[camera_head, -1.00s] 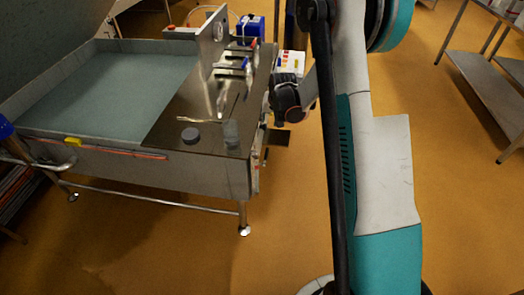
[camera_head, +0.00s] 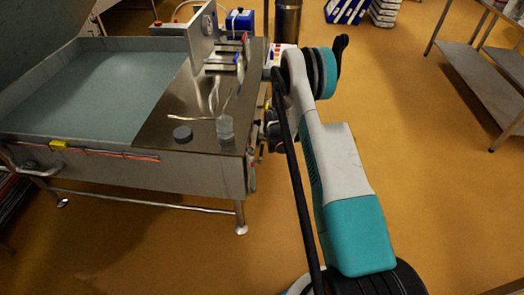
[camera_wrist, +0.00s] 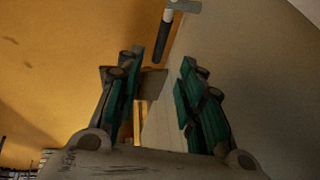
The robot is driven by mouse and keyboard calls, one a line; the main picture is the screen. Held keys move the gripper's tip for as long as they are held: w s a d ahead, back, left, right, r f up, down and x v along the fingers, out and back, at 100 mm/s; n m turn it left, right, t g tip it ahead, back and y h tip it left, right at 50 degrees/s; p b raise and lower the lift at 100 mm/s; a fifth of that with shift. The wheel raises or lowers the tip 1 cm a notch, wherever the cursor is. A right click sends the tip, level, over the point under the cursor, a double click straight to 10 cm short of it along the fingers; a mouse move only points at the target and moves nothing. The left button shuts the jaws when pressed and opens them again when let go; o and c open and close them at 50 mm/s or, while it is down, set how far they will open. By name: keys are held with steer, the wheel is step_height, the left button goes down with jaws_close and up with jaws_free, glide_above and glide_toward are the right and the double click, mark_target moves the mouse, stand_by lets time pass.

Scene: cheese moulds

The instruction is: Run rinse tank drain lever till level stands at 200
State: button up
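The rinse tank (camera_head: 110,168) stands at the left in the head view, a wide steel basin with grey-blue liquid in it. In the wrist view a lever with a black grip (camera_wrist: 163,40) and a grey metal end shows at the top, beyond my fingertips. I take it for the drain lever; it is not clear in the head view. My gripper (camera_wrist: 161,66) is open, its green-padded fingers apart, and the lever is not between them. In the head view my gripper is mostly hidden by my arm beside the tank's right end. No level reading is legible.
A steel deck on the tank's right carries an upright plate (camera_head: 203,35) with a round dial, a grey disc (camera_head: 182,133) and a clear cup (camera_head: 225,128). A steel rack (camera_head: 470,75) stands at the right. The orange floor between is clear.

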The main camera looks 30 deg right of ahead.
mark_target(262, 149)
steer(key=b+x, duration=0.3)
steer(key=x, duration=0.7)
jaws_close()
